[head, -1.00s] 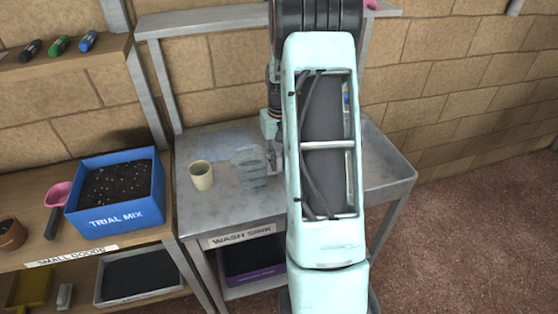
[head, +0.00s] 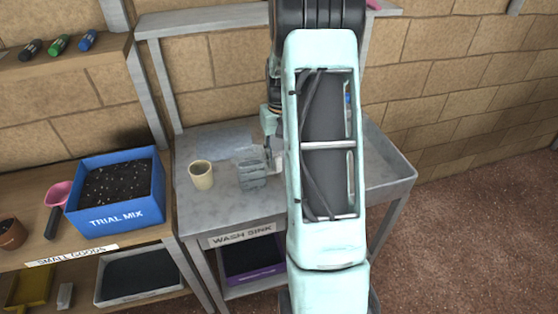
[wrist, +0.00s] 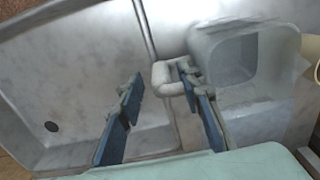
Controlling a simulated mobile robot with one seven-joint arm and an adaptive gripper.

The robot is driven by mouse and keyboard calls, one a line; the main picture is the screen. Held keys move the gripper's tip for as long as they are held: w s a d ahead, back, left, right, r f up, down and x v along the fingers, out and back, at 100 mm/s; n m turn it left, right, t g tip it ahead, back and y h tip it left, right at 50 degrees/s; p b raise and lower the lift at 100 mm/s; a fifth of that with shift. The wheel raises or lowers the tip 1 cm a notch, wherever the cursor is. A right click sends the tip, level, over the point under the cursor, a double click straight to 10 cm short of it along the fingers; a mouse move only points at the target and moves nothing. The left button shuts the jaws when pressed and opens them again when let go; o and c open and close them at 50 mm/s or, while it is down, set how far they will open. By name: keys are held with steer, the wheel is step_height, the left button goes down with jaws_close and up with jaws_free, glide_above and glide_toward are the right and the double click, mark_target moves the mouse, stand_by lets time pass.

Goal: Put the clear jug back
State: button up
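The clear jug (head: 252,174) stands on the flat left part of the wash sink (head: 215,207), to the right of a beige cup (head: 201,175). In the wrist view the jug (wrist: 235,60) is at upper right, its pale handle (wrist: 161,78) pointing left. My gripper (wrist: 158,90) is open, its two blue-padded fingers well apart. The handle end lies between the fingertips; the right fingertip overlaps the handle, and I cannot tell whether it touches. In the head view my arm hides part of the gripper (head: 271,150).
The sink basin (wrist: 50,85) with its drain is on the left in the wrist view and looks empty. A blue trial mix box (head: 117,205) and pink scoop (head: 57,195) are on the left shelf. A high shelf (head: 215,18) runs behind my arm.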

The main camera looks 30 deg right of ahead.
step_height(320, 180, up, 11)
steer(key=shift+s+f, duration=0.1)
stand_by(0.6)
